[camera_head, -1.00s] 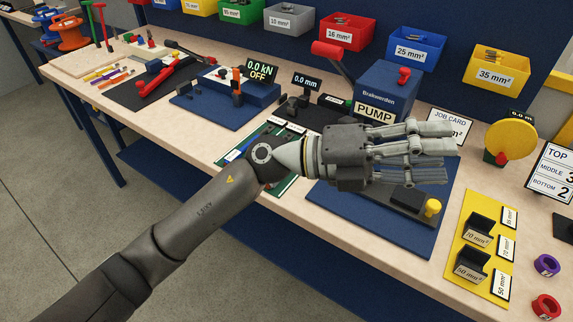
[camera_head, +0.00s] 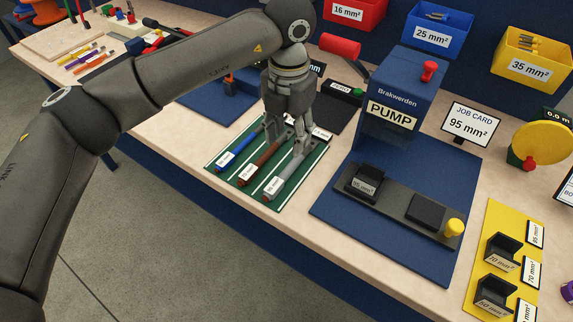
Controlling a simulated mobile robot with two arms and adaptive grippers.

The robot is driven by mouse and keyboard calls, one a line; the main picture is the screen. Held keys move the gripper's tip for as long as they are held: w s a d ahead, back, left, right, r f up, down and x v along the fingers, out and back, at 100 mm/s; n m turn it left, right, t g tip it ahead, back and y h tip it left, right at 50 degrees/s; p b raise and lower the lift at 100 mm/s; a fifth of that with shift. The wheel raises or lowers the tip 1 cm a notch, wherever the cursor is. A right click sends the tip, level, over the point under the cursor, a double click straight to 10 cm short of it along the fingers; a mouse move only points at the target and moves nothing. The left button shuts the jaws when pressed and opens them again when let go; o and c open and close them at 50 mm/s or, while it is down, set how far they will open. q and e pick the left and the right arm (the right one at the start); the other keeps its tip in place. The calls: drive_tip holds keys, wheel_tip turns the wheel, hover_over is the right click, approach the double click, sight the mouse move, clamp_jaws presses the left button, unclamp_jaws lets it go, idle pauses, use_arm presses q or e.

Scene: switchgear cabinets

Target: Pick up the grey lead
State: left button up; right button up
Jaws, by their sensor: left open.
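The grey lead (camera_head: 288,178) lies on a green mat (camera_head: 214,173) with white lines, its near end carrying a white label. A brown lead (camera_head: 260,160) and a blue lead (camera_head: 235,150) lie to its left on the same mat. My left gripper (camera_head: 286,145) points down over the far part of the mat, fingers spread and open. Its fingertips are close to the far ends of the grey and brown leads and partly hide them. I cannot tell whether they touch the grey lead. My right gripper is not in view.
Right of the mat stands the blue pump press (camera_head: 392,105) on a blue base, with a 95 mm² die (camera_head: 365,183) in front. A job card (camera_head: 471,125) reads 95 mm². A yellow die board (camera_head: 490,215) lies farther right. Coloured bins hang at the back.

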use_arm(q)
drive_tip(key=p, duration=0.1)
hover_over(287, 170)
wheel_tip(287, 170, down, 4)
drive_tip(key=shift+w+f, duration=0.1)
drive_tip(key=shift+f, duration=0.45)
drive_tip(key=shift+f+p, duration=0.55)
drive_tip(key=shift+f, duration=0.05)
wheel_tip(287, 170, down, 4)
drive_tip(key=shift+a+r+p, duration=0.1)
drive_tip(key=shift+r+p, duration=0.1)
drive_tip(key=shift+p, duration=0.45)
drive_tip(key=shift+f, duration=0.25)
drive_tip(key=shift+c, duration=0.4)
clamp_jaws()
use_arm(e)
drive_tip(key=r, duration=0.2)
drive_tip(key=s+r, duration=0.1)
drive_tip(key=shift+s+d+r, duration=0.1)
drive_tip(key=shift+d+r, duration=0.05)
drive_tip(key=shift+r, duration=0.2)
